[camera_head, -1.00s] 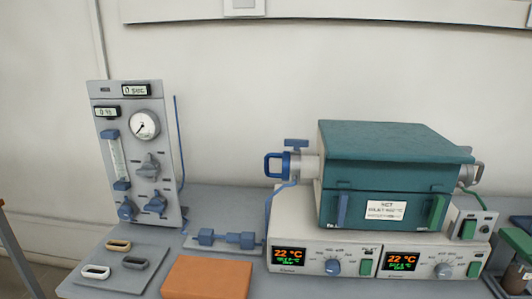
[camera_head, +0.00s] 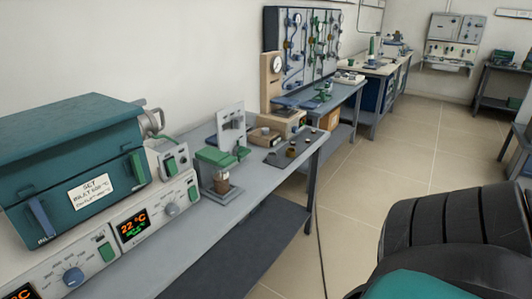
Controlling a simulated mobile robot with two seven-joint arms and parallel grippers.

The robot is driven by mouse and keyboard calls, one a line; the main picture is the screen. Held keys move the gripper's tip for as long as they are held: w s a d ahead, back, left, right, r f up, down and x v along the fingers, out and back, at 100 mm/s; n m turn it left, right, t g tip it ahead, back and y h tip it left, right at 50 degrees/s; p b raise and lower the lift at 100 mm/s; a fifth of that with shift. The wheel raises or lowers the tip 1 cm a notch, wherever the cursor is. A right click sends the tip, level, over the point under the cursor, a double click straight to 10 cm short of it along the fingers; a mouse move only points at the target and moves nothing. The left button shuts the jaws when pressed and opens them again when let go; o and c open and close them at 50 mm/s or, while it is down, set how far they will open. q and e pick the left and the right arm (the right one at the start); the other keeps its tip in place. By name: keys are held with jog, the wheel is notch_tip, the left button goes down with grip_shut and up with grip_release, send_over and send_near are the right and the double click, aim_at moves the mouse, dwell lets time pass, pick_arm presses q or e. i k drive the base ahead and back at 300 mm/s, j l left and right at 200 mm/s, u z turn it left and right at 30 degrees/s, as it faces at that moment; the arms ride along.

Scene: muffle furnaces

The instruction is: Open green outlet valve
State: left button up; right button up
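The teal furnace (camera_head: 75,135) fills the left of the view, with a label reading "SET" and "INLET" on its front. A grey round outlet fitting (camera_head: 152,120) sticks out of its right side. A green handle (camera_head: 138,166) is on the right part of the furnace front. A small grey box with a green switch (camera_head: 171,165) sits below the fitting. Neither of my grippers is in view.
The controller base (camera_head: 150,222) under the furnace shows 22 °C. Right of it on the grey bench stands a green-topped device (camera_head: 216,160) with a brown jar. A valve panel (camera_head: 305,50) stands farther back. Tiled floor (camera_head: 375,180) is open right of the bench.

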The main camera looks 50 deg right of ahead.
aim_at(242, 152)
jog(key=z, duration=1.55)
jog(key=i+l, duration=0.25)
jog(key=i+l+u, duration=0.15)
jog(key=l, duration=0.3)
jog(key=i+l, duration=0.3)
jog(key=i+l+u, duration=0.15)
jog(key=l, duration=0.25)
jog(key=i+l, duration=0.3)
jog(key=i+l+u, duration=0.15)
jog(key=l, duration=0.35)
jog(key=i+l, duration=0.2)
jog(key=l, duration=0.2)
jog(key=i+l+u, duration=0.15)
jog(key=l, duration=0.25)
